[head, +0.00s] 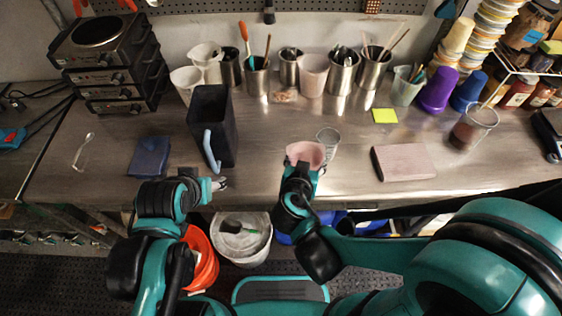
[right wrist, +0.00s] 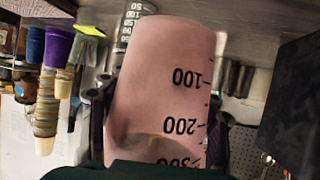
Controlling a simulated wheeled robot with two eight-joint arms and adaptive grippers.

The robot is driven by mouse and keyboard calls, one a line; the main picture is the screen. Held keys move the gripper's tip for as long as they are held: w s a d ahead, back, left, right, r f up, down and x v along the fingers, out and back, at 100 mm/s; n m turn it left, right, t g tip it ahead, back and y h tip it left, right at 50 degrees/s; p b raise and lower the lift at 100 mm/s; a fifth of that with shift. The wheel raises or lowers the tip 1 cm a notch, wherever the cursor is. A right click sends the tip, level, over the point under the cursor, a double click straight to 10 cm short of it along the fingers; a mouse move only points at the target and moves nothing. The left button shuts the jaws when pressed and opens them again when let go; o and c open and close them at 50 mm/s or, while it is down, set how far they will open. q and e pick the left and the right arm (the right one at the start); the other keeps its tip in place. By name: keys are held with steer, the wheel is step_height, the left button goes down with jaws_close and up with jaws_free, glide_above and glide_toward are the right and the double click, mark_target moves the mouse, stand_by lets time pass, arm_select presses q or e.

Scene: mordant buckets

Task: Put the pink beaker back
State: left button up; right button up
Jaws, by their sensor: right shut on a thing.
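The pink beaker (head: 305,153) is held above the front part of the steel bench in the head view. In the right wrist view the pink beaker (right wrist: 165,75) fills the middle, with black marks reading 100, 200 and 300 upside down. My right gripper (head: 303,168) is shut on it, with dark fingers at both its sides. My left gripper (head: 217,184) is empty, low by the bench front edge, near the dark pitcher; its finger gap is too small to judge. A similar pale pink beaker (head: 313,75) stands in the back row.
A clear graduated beaker (head: 328,138) stands just right of the held beaker. The dark pitcher (head: 211,125) is to the left, a pinkish block (head: 403,162) to the right. Steel tool cups (head: 343,72) line the back. The middle of the bench is largely clear.

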steer(key=shift+s+a+r, duration=0.2)
steer(key=shift+a+r, duration=0.05)
steer(key=shift+r, duration=0.35)
steer(key=shift+a+r+m+h, duration=0.1)
steer(key=shift+r+m+h, duration=0.05)
steer(key=shift+m+h, duration=0.15)
steer(key=w+a+f+b, duration=0.1)
steer(key=w+f, duration=0.1)
steer(key=w, duration=0.1)
steer(key=w+a+f+b, duration=0.2)
steer(key=w, duration=0.2)
steer(key=w+a+f+b, duration=0.1)
steer(key=w+a+f, duration=0.1)
steer(key=w+f, duration=0.1)
steer(key=shift+w+a, duration=0.15)
steer(key=shift+a, duration=0.1)
step_height(320, 180, down, 4)
steer(key=shift+f+b, duration=0.1)
steer(key=shift+b, duration=1.15)
steer(key=shift+r, duration=0.2)
steer(key=shift+f, duration=0.1)
steer(key=o, duration=1.4)
